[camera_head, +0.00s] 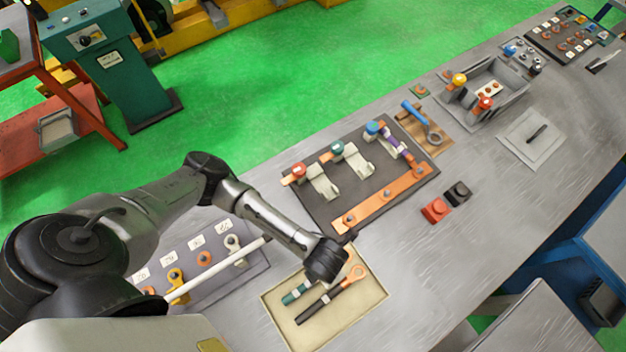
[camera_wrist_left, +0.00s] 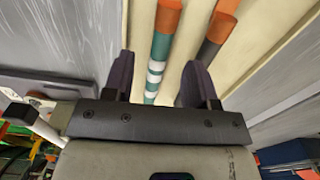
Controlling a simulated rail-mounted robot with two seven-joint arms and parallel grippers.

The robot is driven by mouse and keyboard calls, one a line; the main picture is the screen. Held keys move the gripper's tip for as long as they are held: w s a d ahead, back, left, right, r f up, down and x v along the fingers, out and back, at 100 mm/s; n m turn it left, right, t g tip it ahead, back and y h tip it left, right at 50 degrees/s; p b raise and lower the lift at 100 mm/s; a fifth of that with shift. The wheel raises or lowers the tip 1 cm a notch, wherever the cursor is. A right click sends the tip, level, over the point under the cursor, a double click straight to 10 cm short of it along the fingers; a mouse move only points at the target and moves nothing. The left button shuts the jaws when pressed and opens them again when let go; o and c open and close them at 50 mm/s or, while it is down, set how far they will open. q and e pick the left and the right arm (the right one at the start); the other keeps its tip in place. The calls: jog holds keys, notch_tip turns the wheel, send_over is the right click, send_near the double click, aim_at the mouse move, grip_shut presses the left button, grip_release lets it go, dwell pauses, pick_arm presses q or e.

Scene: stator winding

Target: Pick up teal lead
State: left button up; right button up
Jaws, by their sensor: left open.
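The teal lead (camera_head: 296,292) lies in a shallow cream tray (camera_head: 345,331), partly hidden under my left wrist in the head view. In the left wrist view the teal lead (camera_wrist_left: 160,48) has white bands and an orange end, and runs between the two fingers. My left gripper (camera_wrist_left: 158,62) is open, with one finger on each side of the lead; I cannot tell how far above it the fingers are. A black lead (camera_head: 318,303) with an orange lug lies beside it in the tray, and its orange end (camera_wrist_left: 222,25) shows to the right in the wrist view. My right gripper is not in view.
A dark board (camera_head: 330,205) with terminals and an orange bar stands behind the tray. A grey plate with labelled lugs (camera_head: 205,258) lies to the left, with a white rod across it. Red (camera_head: 435,210) and black (camera_head: 458,193) blocks sit to the right. The bench right of the tray is clear.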

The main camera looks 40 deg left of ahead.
pick_arm(q)
jog(key=shift+w+d+f, duration=0.1)
jog(key=shift+w+f, duration=0.05)
jog(key=shift+f, duration=2)
grip_shut()
jog(key=shift+r, duration=0.1)
